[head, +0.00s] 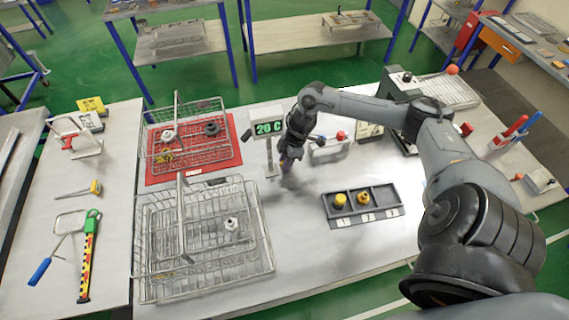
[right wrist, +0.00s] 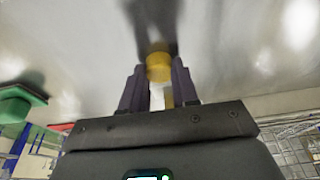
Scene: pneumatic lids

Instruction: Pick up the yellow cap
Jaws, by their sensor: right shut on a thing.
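My right gripper (head: 284,172) is above the grey table, just right of the red mat, pointing down. In the right wrist view its two fingers (right wrist: 160,88) are shut on a yellow cap (right wrist: 159,63), which sits between the fingertips. In the head view the held cap cannot be made out. Another yellow round piece (head: 342,194) sits in the first compartment of a dark numbered tray (head: 386,196). A yellow-brown fitting (head: 363,199) sits in its second compartment. The third looks empty. My left gripper is not in view.
A wire basket (head: 160,265) stands at the front left, and another (head: 192,105) on the red mat (head: 190,174); both hold small parts. A green-lit display (head: 268,127) stands behind my gripper. The table between front basket and tray is clear.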

